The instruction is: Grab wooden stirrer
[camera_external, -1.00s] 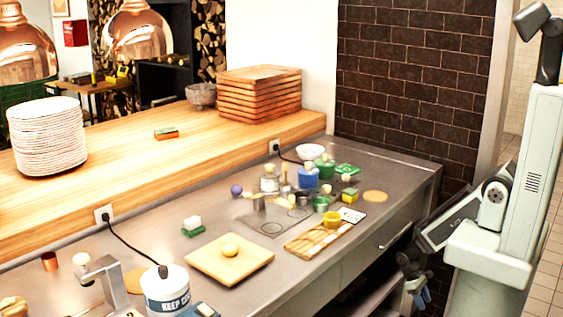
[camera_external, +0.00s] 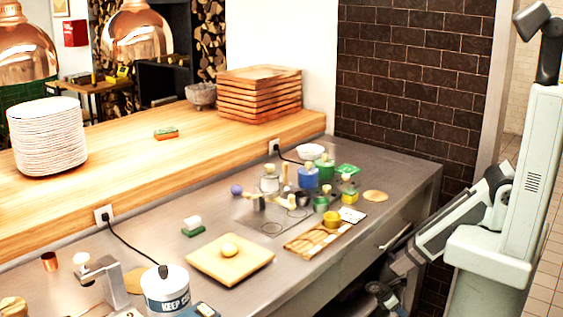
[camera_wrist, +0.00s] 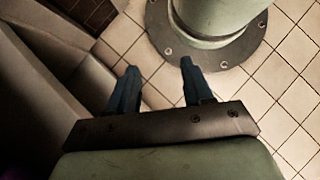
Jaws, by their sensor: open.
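I cannot pick out a wooden stirrer for certain; items in the counter's cluster are too small to tell.
Blue (camera_external: 308,177) and green pots crowd the counter's right part. A drawer front (camera_external: 385,240) is close to my arm. Bare steel lies between.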

